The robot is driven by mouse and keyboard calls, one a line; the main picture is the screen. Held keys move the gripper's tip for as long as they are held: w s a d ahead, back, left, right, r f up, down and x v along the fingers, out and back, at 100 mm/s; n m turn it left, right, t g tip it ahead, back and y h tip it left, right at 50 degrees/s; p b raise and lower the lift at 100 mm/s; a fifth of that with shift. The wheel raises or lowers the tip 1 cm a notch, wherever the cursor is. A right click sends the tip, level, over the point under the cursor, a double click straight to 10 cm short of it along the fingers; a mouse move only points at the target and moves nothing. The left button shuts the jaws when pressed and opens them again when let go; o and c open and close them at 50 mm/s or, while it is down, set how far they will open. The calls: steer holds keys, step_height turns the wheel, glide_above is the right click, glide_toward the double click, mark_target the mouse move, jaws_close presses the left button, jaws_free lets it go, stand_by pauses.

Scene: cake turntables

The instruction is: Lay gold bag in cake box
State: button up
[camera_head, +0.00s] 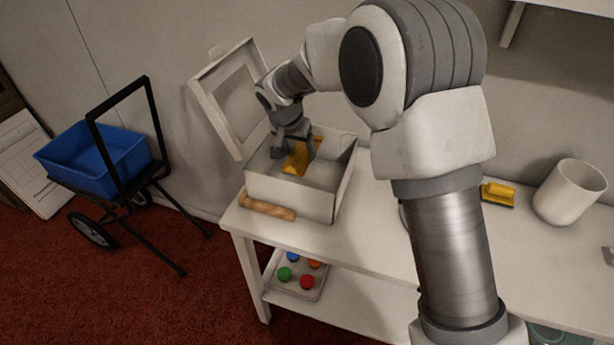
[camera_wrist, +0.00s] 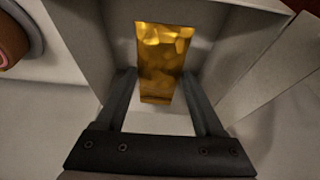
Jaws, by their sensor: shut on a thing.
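The cake box (camera_head: 295,198) is a white open box on the left end of the table, with its windowed lid (camera_head: 219,118) raised at the back left. The gold bag (camera_head: 298,159) is inside the box's opening, tilted. My gripper (camera_head: 296,146) reaches down into the box and is shut on the bag. In the wrist view the shiny gold bag (camera_wrist: 163,50) lies between my two fingers (camera_wrist: 160,88), within the box walls (camera_wrist: 82,45). I cannot tell whether the bag touches the box floor.
A wooden cylinder (camera_head: 267,207) lies against the box front. A yellow brush-like thing (camera_head: 497,193) and a white cup (camera_head: 570,191) stand to the right on the white table (camera_head: 365,235). A cart with a blue bin (camera_head: 93,160) stands on the floor at left.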

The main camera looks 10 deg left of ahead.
steer(key=shift+w+f, duration=0.2)
steer(key=shift+f, duration=0.1)
steer(key=b, duration=0.1)
glide_toward(300, 181)
steer(key=f, duration=0.2)
steer(key=d+f, duration=0.1)
steer(key=f, duration=0.1)
steer(key=shift+w+d+f, duration=0.1)
steer(key=shift+d+f, duration=0.05)
steer(key=shift+d, duration=0.1)
steer(key=shift+f+b, duration=0.5)
steer(key=shift+b, duration=0.35)
steer(key=o, duration=1.5)
steer(key=shift+r, duration=0.15)
